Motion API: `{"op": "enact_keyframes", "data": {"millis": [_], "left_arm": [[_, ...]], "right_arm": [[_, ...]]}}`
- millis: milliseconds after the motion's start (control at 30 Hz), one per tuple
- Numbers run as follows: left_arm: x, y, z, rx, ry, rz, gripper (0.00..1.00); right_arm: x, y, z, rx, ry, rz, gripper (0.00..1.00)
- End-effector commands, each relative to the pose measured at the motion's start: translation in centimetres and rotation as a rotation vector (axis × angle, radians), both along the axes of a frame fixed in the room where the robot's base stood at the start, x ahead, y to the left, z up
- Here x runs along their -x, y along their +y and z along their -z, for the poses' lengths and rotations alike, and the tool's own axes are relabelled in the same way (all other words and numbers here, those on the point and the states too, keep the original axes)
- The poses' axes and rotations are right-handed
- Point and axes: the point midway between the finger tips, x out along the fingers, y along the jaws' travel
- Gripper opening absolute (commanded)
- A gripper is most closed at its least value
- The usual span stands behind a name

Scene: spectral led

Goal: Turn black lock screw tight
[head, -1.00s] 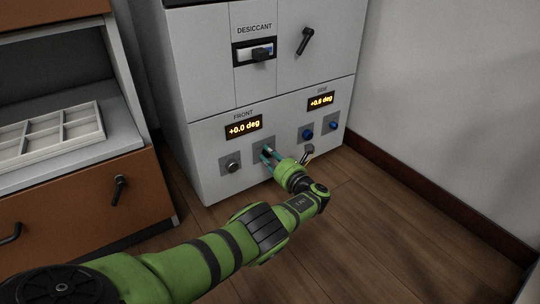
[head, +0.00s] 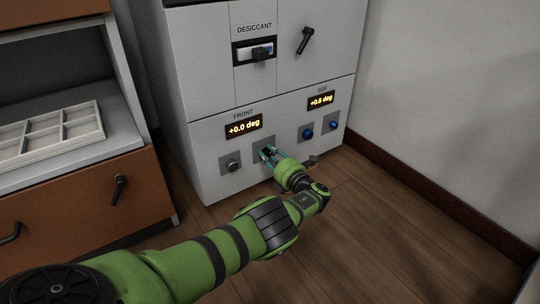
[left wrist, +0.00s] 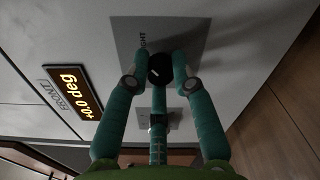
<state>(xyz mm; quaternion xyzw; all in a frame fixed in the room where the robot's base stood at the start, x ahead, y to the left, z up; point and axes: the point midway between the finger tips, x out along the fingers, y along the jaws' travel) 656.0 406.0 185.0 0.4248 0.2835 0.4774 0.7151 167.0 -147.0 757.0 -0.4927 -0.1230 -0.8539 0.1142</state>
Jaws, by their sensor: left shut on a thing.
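The black lock screw (left wrist: 160,68) is a round dark knob on a grey plate (left wrist: 128,38) in the left wrist view. My left gripper (left wrist: 161,72) is shut on it, with its teal fingers on both sides and another finger below. In the head view my left gripper (head: 268,154) is at the plate under the FRONT display (head: 243,127), which reads +0.0 deg. The gripper mostly hides the screw there. My right gripper is not in view.
A silver knob (head: 233,166) sits left of the gripper. Two blue knobs (head: 307,134) (head: 333,125) sit to the right, under a display reading +0.6 deg (head: 320,100). A drawer cabinet (head: 80,205) stands at left; wooden floor is free in front.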

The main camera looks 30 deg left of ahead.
Motion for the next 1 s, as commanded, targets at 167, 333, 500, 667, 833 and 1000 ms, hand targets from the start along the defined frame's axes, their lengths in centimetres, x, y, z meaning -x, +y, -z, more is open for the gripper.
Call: {"op": "enact_keyframes", "data": {"millis": [167,333,500,667,833,1000], "left_arm": [[0.12,-0.03,0.15,-0.005,0.015,-0.003,0.0],[0.14,-0.03,0.17,-0.004,0.016,-0.004,0.0],[0.15,-0.02,0.17,-0.004,0.015,-0.004,0.41],[0.11,-0.01,0.13,-0.004,0.013,-0.003,0.48],[0.07,0.01,0.07,-0.004,0.012,-0.002,0.48],[0.05,0.01,0.04,-0.004,0.011,-0.001,0.48]], "right_arm": [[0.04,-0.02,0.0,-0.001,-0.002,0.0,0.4],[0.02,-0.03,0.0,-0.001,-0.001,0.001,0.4],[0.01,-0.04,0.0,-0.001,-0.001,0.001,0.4],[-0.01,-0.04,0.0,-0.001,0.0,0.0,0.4],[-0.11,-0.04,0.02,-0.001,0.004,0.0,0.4],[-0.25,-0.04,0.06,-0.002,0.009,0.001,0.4]]}}
